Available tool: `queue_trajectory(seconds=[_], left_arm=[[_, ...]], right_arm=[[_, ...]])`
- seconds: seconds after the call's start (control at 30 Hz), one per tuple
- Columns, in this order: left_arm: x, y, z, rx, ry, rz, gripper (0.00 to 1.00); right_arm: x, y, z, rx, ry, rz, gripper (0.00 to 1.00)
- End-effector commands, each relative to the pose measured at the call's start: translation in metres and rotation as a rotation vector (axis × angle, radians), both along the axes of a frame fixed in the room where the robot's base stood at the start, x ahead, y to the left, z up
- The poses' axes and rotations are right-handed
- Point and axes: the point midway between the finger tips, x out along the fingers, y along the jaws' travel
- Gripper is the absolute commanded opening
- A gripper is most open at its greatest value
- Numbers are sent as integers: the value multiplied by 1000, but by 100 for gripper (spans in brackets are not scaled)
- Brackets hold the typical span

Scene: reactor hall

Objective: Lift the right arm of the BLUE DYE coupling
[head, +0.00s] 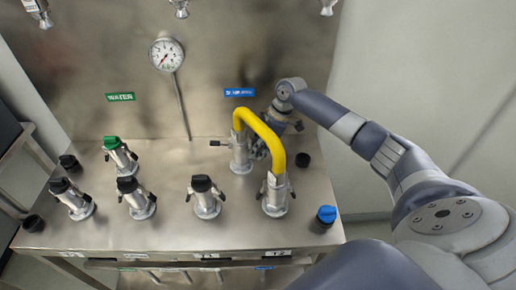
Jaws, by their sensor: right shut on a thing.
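The BLUE DYE coupling (240,162) is a silver fitting below a blue label (239,92), whose lettering is blurred. A yellow hose (262,128) arches from its top to another silver coupling (275,196) nearer the front. Its left arm (217,143) sticks out level to the left. Its right arm is hidden by the hose and my right gripper (260,147). This gripper reaches in from the right behind the hose, shut at the coupling's right side. Its fingertips are partly hidden. My left gripper is out of view.
A green-capped coupling (121,156) stands under the WATER label (120,97). Black-capped couplings (205,197) stand along the front. A gauge (167,54) rises behind.

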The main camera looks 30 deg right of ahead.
Motion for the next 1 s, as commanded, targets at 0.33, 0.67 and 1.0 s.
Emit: queue_trajectory(seconds=[0.33,0.67,1.0], left_arm=[[-4,7,41,8,5,0,40],[-6,9,44,11,10,2,40],[-6,9,43,11,11,2,40]], right_arm=[[-2,-2,10,-159,101,2,0],[-3,-4,6,-201,126,0,0],[-3,-4,7,-201,124,0,37]])
